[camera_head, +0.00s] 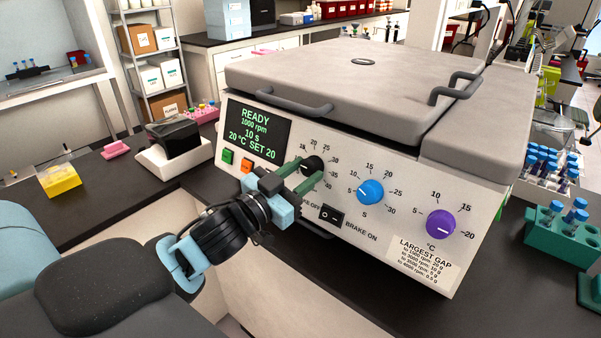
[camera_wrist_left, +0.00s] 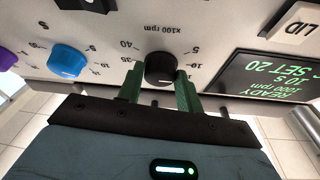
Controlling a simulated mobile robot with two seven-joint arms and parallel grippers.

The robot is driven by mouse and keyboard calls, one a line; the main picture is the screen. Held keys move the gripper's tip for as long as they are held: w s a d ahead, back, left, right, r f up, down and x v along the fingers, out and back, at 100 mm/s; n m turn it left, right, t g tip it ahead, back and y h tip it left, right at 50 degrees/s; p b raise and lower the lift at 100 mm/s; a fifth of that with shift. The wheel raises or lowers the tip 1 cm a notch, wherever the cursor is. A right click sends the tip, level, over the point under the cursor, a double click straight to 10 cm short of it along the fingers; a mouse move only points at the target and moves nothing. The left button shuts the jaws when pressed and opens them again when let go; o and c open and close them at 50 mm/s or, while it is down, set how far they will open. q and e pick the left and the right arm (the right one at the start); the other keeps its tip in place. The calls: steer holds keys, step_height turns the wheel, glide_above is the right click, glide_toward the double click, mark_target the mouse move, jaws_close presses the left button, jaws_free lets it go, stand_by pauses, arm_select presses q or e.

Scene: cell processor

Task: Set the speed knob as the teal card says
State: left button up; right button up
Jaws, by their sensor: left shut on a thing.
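The black speed knob (camera_head: 314,163) is on the front panel of the cell processor (camera_head: 340,95), at the left of its three knobs. In the left wrist view the speed knob (camera_wrist_left: 160,68) has a scale marked x100 rpm. My left gripper (camera_head: 311,168) has its green fingers on either side of the knob and is shut on it. The pointer's setting is hard to read. The display (camera_head: 254,132) reads READY, 1000 rpm, 10 s, 20 °C SET 20. I do not see a teal card. My right gripper is not in view.
A blue knob (camera_head: 371,192) and a purple knob (camera_head: 441,224) sit right of the speed knob. A brake switch (camera_head: 331,216) is just below it. Orange (camera_head: 246,165) and green (camera_head: 228,156) buttons are left. A teal tube rack (camera_head: 563,236) stands at the right.

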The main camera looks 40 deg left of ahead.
arm_select(q)
steer(key=shift+f, duration=0.15)
steer(key=o, duration=1)
steer(key=shift+s+a+f+b, duration=0.15)
steer(key=shift+s+a, duration=0.05)
steer(key=shift+s, duration=1.1)
steer(key=shift+s+a+f+b, duration=0.1)
steer(key=shift+s+a, duration=0.15)
steer(key=shift+s, duration=1)
steer(key=shift+s+a+f+b, duration=0.15)
steer(key=shift+s+a, duration=0.05)
steer(key=shift+s, duration=1.1)
